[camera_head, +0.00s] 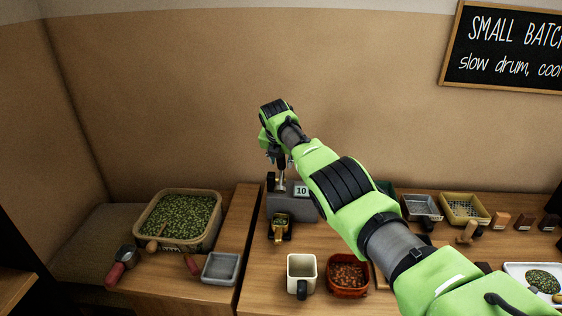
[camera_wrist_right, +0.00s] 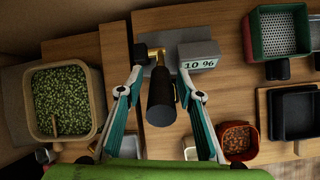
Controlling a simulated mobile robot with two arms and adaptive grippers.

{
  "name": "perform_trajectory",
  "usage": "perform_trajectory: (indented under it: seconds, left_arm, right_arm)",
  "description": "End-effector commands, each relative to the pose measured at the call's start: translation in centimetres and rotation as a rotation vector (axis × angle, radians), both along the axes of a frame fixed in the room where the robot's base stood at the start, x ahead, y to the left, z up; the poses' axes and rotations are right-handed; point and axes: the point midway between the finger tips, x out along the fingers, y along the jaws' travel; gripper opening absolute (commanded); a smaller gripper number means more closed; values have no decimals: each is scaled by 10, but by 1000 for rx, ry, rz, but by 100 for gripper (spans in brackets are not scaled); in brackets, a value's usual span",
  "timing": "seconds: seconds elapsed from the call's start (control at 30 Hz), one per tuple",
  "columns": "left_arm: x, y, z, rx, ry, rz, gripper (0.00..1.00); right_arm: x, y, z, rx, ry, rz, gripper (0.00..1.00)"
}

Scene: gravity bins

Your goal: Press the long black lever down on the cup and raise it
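The long black lever (camera_wrist_right: 161,100) points toward the camera in the right wrist view, joined to a brass pivot on the grey press. My right gripper (camera_wrist_right: 160,84) is open, with one finger on each side of the lever; contact is not clear. In the head view my right gripper (camera_head: 272,150) is above the grey press (camera_head: 293,204), which has a "10" display, and the arm covers part of it. The brass cup (camera_head: 280,233) with green beans stands at the press's front. In the wrist view the cup is not visible. My left gripper is not in view.
A bin of green beans (camera_head: 152,238) and an empty grey tray (camera_head: 221,268) are at the left. A white mug (camera_head: 301,268) and a red-brown bowl (camera_head: 348,289) stand in front of the press. Sieve trays (camera_head: 462,208) are at the right.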

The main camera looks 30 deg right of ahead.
Motion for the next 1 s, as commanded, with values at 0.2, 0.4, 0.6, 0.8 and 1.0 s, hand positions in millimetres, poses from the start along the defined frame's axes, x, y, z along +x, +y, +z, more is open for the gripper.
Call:
perform_trajectory:
  seconds: [0.2, 0.4, 0.6, 0.8, 1.0]
  left_arm:
    - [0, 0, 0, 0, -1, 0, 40]
    - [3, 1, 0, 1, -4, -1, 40]
    - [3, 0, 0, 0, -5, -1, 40]
    - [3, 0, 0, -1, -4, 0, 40]
    - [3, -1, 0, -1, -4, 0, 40]
  right_arm:
    - [-1, 0, -1, 0, 3, -1, 36]
    - [-1, 0, 0, 0, 3, -1, 36]
    - [-4, 2, 9, -1, 1, -2, 36]
    - [-12, 7, 22, -2, 1, 0, 36]
    - [-24, 15, 46, 0, 0, 1, 36]
